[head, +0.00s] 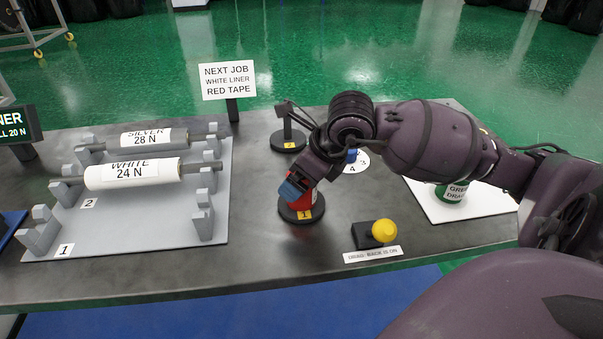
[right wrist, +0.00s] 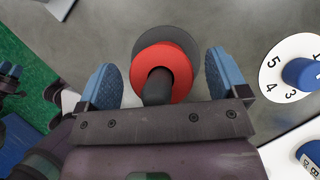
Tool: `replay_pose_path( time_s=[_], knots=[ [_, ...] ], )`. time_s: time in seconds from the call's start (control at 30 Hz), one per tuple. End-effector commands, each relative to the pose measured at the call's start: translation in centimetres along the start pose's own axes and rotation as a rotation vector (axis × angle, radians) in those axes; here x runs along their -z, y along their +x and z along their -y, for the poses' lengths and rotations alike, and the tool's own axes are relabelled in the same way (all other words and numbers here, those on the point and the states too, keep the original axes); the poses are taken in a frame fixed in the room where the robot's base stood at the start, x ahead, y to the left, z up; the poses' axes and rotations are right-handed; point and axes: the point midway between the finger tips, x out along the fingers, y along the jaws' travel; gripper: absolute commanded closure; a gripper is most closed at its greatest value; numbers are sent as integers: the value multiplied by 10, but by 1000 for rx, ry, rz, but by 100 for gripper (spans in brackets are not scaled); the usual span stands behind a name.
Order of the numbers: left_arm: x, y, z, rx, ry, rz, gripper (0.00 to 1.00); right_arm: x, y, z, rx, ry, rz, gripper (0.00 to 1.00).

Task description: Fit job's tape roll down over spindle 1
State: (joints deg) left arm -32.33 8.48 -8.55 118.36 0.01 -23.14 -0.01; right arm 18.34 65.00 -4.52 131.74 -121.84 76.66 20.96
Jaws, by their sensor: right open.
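The red tape roll (head: 308,199) sits around the dark post of spindle 1, low against its round black base (head: 288,214), which carries a "1" tag. In the right wrist view the red ring (right wrist: 180,72) encircles the dark post (right wrist: 157,87), above the grey base disc (right wrist: 172,36). My right gripper (head: 294,188) is above the roll; in the wrist view (right wrist: 160,80) its blue fingers are open on either side of the post, apart from the roll.
Another spindle stand (head: 288,140) is behind. A numbered dial (head: 360,164) and yellow button (head: 384,231) are to the right. A green roll (head: 451,193) stands on a white sheet. A grey rack (head: 140,225) holds wrapped rolls at left. The sign (head: 227,80) reads red tape.

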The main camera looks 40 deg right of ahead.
Motion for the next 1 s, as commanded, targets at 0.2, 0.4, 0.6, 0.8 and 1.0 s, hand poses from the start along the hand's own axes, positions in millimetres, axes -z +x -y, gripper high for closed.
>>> replay_pose_path(
  time_s=[0.2, 0.4, 0.6, 0.8, 1.0],
  knots=[
    [35, 1, 2, -1, 10, -60, 57, 3, 3, -1, -4, 2, -8, 8],
    [54, -5, 3, 1, 9, -91, 57, 0, -34, 0, 3, -2, 1, 8],
    [62, -11, 4, 3, 6, -101, 57, -1, -73, 0, 4, -1, 3, 8],
    [65, -14, 4, 4, 4, -106, 57, -1, -99, 0, 2, -1, 3, 8],
    [65, -16, 4, 5, 3, -107, 57, 0, -108, 0, 0, 0, 1, 8]
  ],
)
